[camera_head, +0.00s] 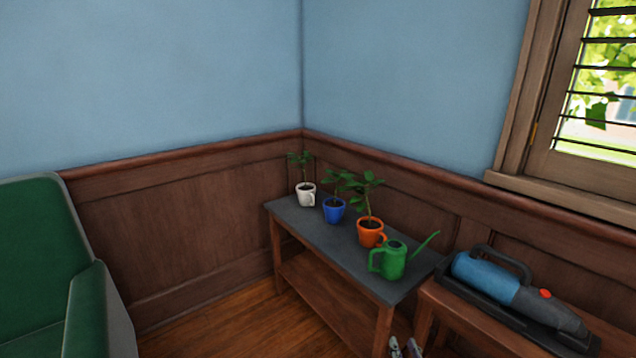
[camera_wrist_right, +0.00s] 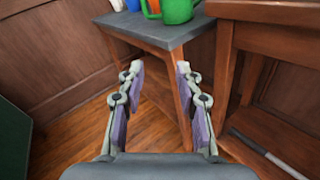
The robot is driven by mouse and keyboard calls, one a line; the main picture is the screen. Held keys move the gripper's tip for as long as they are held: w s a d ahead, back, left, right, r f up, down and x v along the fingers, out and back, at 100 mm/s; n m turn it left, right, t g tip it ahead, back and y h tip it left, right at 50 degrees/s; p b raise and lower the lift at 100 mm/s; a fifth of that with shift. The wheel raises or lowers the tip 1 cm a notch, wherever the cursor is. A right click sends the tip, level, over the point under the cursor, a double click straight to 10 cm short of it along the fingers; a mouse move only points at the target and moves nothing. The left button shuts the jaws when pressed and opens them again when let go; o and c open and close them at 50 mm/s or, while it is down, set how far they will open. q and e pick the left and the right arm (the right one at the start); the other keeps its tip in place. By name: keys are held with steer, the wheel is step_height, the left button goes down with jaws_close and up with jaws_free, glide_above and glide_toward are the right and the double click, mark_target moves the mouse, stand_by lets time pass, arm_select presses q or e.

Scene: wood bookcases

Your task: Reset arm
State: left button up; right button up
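My right gripper (camera_wrist_right: 158,75) is open and empty in the right wrist view, its two fingers apart with the floor and table leg behind them. Its fingertips also show at the bottom edge of the head view (camera_head: 404,348), in front of the grey-topped table. My left gripper is not in view. On the table (camera_head: 330,240) stand a white cup with a plant (camera_head: 306,196), a blue cup with a plant (camera_head: 333,211), an orange cup with a plant (camera_head: 370,235) and a green watering can (camera_head: 393,262). All stand upright.
A wooden stand (camera_head: 455,318) at the right holds a blue handheld vacuum (camera_head: 488,277) on a dark base. A green armchair (camera_head: 45,260) is at the left. Wood floor (camera_head: 235,322) lies open between the chair and the table. A window (camera_head: 600,90) is at upper right.

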steer(key=s+d+f+m+g+h, duration=0.1)
steer(key=s+d+f+m+g, duration=0.1)
steer(key=s+f+m+g, duration=0.55)
steer(key=s+d+f+m+h, duration=0.1)
steer(key=s+d+f+m, duration=0.3)
steer(key=f+m, duration=0.75)
steer(key=s+d+f+m+g, duration=0.1)
steer(key=s+f+m+g, duration=0.3)
steer(key=s+f+m, duration=0.55)
steer(key=s+a+f+m+g, duration=0.1)
steer(key=s+f+m+g, duration=0.35)
steer(key=s+f, duration=0.4)
arm_select(q)
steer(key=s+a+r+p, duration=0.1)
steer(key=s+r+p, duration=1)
steer(key=p, duration=1)
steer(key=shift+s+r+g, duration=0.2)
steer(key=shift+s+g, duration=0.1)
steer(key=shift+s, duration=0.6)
arm_select(e)
steer(key=s+r, duration=1.1)
steer(key=r, duration=0.1)
steer(key=shift+s+d+y, duration=0.3)
steer(key=shift+s+d, duration=0.1)
